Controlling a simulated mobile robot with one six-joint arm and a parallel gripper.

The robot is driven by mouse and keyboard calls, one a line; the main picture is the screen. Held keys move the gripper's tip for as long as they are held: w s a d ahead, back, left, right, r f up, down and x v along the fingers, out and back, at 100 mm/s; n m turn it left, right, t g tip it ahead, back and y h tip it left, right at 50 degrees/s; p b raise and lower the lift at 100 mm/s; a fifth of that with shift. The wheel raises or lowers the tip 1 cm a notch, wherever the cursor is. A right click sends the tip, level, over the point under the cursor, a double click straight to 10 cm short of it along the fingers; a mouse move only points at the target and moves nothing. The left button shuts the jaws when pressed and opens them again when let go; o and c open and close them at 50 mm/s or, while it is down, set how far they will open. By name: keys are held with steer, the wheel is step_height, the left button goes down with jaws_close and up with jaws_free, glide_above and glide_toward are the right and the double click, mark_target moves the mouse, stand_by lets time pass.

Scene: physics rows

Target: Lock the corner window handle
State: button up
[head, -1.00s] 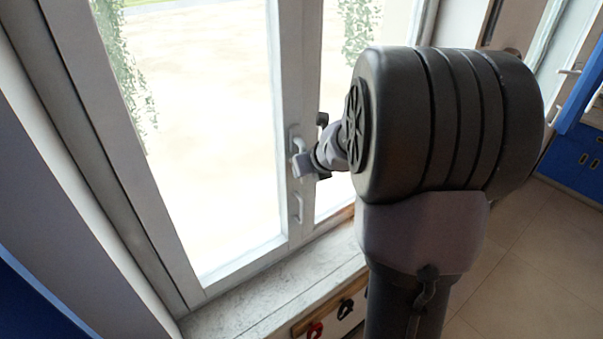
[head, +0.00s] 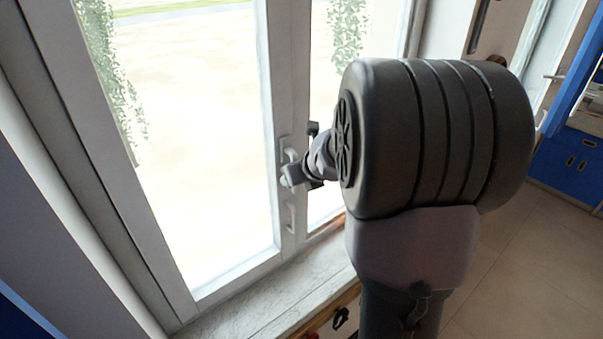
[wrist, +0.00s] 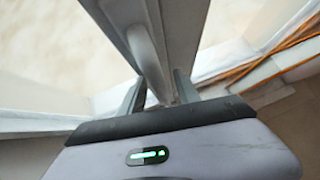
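The window handle (head: 291,154) is a pale grey bar on the middle upright of the white window frame, in the head view. My gripper (head: 289,180) is at the lower part of this handle, and my arm partly hides the area. In the wrist view the handle (wrist: 146,52) runs down between the two dark fingers of my gripper (wrist: 160,92). The fingers stand apart on either side of it, with a gap showing. Whether either finger touches the handle is not clear.
A stone sill (head: 262,299) runs below the window. A blue cabinet (head: 570,166) stands at the far right. Tiled floor (head: 505,262) is open to the right of my arm.

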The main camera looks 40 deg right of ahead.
steer(key=p+v, duration=0.5)
steer(key=v, duration=1.2)
